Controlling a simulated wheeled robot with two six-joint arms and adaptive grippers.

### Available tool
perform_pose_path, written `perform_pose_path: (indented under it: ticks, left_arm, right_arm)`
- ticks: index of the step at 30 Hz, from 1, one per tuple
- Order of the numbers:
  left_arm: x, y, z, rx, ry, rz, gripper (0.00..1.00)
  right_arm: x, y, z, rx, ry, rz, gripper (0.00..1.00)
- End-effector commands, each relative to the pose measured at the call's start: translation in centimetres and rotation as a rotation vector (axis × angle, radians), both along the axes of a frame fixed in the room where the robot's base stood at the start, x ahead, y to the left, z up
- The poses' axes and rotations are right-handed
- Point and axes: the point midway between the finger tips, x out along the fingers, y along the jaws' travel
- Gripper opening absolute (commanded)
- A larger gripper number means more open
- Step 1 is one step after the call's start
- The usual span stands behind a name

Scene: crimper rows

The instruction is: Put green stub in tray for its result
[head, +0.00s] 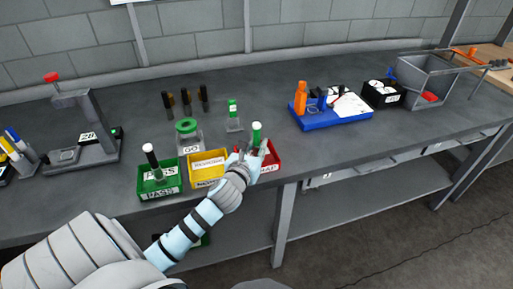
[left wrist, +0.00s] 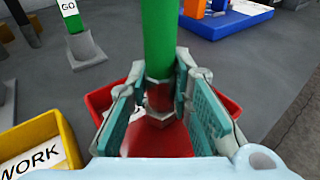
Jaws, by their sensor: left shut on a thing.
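The green stub (head: 256,132) has a white top and stands upright in my left gripper (head: 254,151), over the red tray (head: 272,163). In the left wrist view the green stub (left wrist: 158,40) sits between the fingers of my left gripper (left wrist: 166,85), with a metal lower end and the red tray (left wrist: 230,105) below. I cannot tell whether its lower end touches the tray floor. My right gripper is not in view.
A GO block with a green ring (head: 187,127) and a small green-topped gauge (head: 233,112) stand behind the trays. Several dark stubs (head: 186,99) stand further back. A press (head: 82,125) is at left, a blue tray of tools (head: 330,118) at right.

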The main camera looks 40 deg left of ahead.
Motion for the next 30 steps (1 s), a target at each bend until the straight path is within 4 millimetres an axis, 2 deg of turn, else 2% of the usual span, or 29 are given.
perform_pose_path:
  ticks: [3, 4, 7, 15, 19, 23, 30]
  left_arm:
    - [0.0, 0.0, -0.3, 0.0, -0.001, 0.0, 0.0]
    - [0.0, 0.0, -0.3, 0.0, 0.0, 0.0, 0.25]
    - [0.0, 0.0, -0.3, 0.0, 0.0, 0.0, 0.4]
    - [0.0, 0.0, -0.3, 0.0, 0.0, 0.0, 0.4]
    - [-0.1, 0.0, 0.4, 0.001, 0.0, -0.001, 0.4]
    - [-2.3, -0.8, 0.8, 0.001, 0.003, -0.001, 0.4]
    - [-8.0, -2.8, 2.0, 0.0, 0.003, -0.001, 0.4]
  right_arm:
    - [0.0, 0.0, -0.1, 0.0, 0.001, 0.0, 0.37]
    - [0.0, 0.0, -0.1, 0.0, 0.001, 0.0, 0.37]
    - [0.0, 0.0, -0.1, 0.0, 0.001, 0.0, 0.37]
    - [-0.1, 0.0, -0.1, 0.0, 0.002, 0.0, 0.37]
    - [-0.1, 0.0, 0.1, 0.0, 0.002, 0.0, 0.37]
    - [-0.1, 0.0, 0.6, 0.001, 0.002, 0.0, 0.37]
    - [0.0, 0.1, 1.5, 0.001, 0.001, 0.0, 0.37]
